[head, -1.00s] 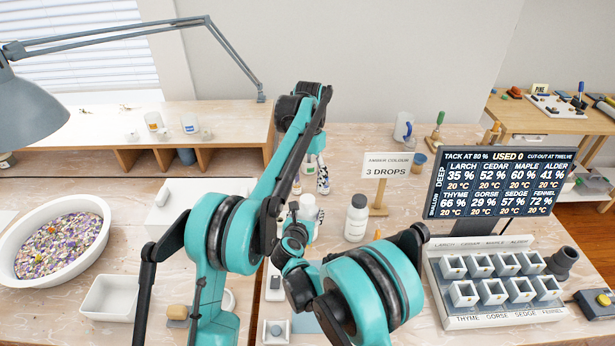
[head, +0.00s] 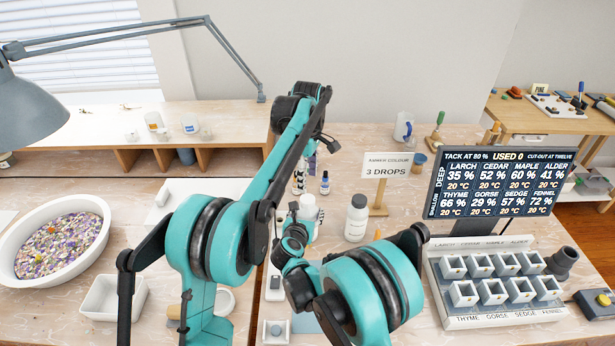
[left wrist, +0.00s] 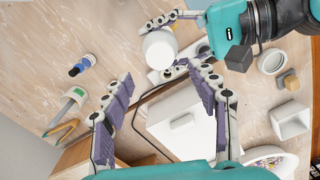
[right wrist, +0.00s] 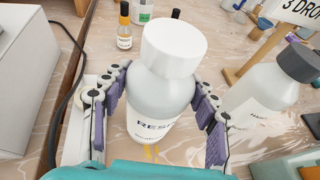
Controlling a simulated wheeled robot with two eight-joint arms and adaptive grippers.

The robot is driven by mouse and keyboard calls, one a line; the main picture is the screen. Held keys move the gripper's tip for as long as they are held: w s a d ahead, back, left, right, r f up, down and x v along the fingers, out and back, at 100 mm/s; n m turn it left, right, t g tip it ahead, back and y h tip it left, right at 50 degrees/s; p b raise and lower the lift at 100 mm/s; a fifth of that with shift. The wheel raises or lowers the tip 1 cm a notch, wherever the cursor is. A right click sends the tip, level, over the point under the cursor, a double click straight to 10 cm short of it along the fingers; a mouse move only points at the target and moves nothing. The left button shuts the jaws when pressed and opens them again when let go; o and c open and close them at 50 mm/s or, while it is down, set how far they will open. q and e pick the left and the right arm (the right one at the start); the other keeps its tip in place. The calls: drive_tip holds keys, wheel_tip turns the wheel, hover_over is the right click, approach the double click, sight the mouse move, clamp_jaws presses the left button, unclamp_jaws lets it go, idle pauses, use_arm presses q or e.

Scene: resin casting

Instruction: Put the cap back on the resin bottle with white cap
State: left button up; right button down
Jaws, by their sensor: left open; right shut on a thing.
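The resin bottle (head: 308,213) is white with a broad white cap (right wrist: 174,46). In the right wrist view the cap sits upright on top of the bottle; how tight it is I cannot tell. My right gripper (right wrist: 160,97) is shut around the bottle's body, below the cap. In the left wrist view the bottle's white top (left wrist: 159,48) is seen from above, beyond my left fingers. My left gripper (left wrist: 166,95) is open and empty, its fingers spread apart. In the head view the left gripper (head: 306,170) is partly hidden behind its arm, behind the bottle.
A second white bottle with a grey cap (head: 356,218) stands just right of the resin bottle, near the "3 drops" sign (head: 388,165). A small blue-labelled bottle (head: 325,183) stands behind. The tray of small cups (head: 490,318) and the screen (head: 490,184) fill the right side.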

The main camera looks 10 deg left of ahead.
sight(308, 198)
use_arm(q)
drive_tip(key=shift+f, duration=4.05)
